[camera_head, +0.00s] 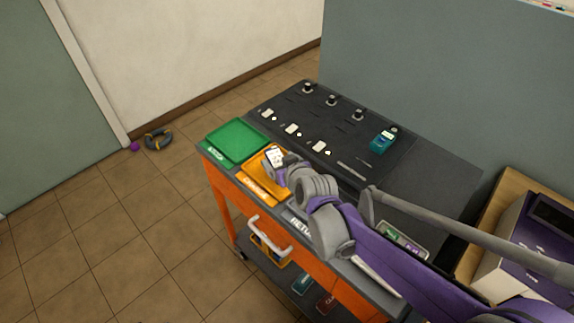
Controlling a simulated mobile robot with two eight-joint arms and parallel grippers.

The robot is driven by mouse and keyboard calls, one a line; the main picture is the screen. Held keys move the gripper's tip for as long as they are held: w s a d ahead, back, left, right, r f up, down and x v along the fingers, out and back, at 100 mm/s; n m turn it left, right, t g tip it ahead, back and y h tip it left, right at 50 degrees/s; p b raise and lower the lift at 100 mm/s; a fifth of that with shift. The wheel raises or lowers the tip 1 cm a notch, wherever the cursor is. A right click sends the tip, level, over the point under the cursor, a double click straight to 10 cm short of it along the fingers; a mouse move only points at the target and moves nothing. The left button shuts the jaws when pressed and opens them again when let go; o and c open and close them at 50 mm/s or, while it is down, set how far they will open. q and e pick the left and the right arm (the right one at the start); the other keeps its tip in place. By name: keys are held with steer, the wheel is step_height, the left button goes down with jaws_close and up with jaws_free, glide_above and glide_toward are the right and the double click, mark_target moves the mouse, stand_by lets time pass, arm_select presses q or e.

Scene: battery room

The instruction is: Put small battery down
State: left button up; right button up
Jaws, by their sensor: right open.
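My right gripper (279,171) reaches in from the lower right and is low over the orange tray (258,187), whose label is only partly readable. Its jaws are open. The gripper hides part of the tray, and I cannot tell whether the fingers touch the block. My left gripper is not in view.
A green tray (236,140) lies left of the orange one on the cart (437,171). A dark mat (300,115) holds several small white and grey pieces and a teal device (382,141). A wooden-edged box (508,192) stands at right. A grey-yellow object (158,139) lies on the floor.

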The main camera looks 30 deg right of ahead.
steer(key=p+v, duration=0.1)
steer(key=v, duration=0.6)
stand_by(0.4)
steer(key=s+a+p, duration=0.1)
steer(key=s, duration=0.1)
steer(key=s+a+g, duration=0.1)
steer(key=s, duration=0.1)
steer(key=s+a+f+g+y+p, duration=0.1)
steer(key=s+a, duration=0.1)
steer(key=shift+n+p, duration=0.3)
steer(key=shift+p, duration=0.05)
steer(key=s+a+f+g+p, duration=0.1)
steer(key=s+g, duration=0.3)
steer(key=s, duration=0.5)
steer(key=shift+s+a+f+p, duration=0.35)
steer(key=shift+s+f+p, duration=0.05)
steer(key=shift+p, duration=0.45)
